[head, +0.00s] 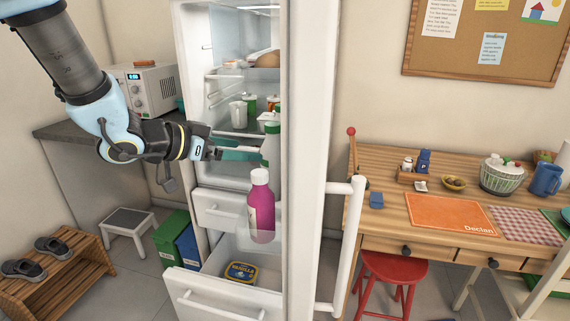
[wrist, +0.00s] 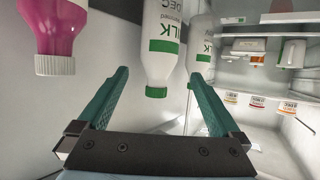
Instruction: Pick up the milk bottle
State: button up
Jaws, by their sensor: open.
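The milk bottle, white with a green cap, stands upright in the head view (head: 270,150) by the fridge door, behind the pink bottle. In the wrist view, which is upside down, the milk bottle (wrist: 160,40) shows green lettering and lies ahead, between the lines of my fingers. A second milk-bottle shape (wrist: 204,38) shows beside it; I cannot tell if it is a reflection. My gripper (head: 238,149) reaches into the open fridge from the left; its teal fingers are spread and empty in the wrist view (wrist: 159,76). The fingertips' exact distance from the bottle is unclear.
A pink bottle with a white cap (head: 261,210) stands close in front of the milk bottle. The open fridge door (head: 308,180) bounds the right side. Mugs and jars (head: 238,113) stand on a fridge shelf. An open lower drawer (head: 222,300) holds a vanilla tub (head: 240,271).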

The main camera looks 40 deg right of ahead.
aim_at(263, 152)
jog(key=x, duration=0.5)
jog(key=shift+d+p, duration=0.2)
jog(key=shift+p, duration=0.15)
jog(key=shift+p+x, duration=1.15)
jog(key=shift+x, duration=1.45)
jog(key=shift+f, duration=0.1)
grip_shut()
